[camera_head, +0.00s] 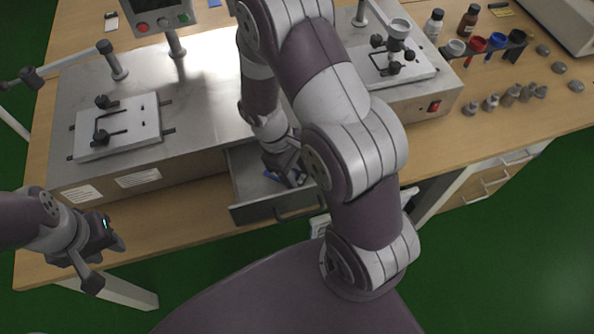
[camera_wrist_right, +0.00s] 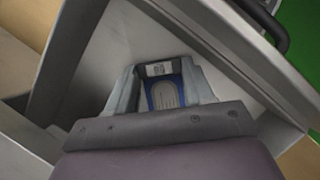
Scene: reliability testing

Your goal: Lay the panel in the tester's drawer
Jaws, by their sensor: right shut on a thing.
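The tester's drawer (camera_head: 245,165) is pulled open at the front of the steel tester (camera_head: 205,90). My right gripper (camera_head: 290,178) reaches down inside the drawer, shut on the panel. Bits of the blue panel (camera_head: 270,175) show beside the fingers; the arm hides the rest. In the right wrist view the panel (camera_wrist_right: 165,93), blue with a pale grey rounded patch, sits between the two fingers, with the drawer's walls (camera_wrist_right: 238,45) around it. I cannot tell whether the panel touches the drawer floor. My left gripper (camera_head: 104,264) is open and empty, left of the drawer, near the table's front edge.
A fixture plate with clamps (camera_head: 118,128) lies on the tester's left part, and another (camera_head: 405,65) on its right. Several bottles and cups (camera_head: 474,44) and small metal weights (camera_head: 510,95) stand at the right. The drawer's front panel (camera_head: 278,209) juts past the table's edge.

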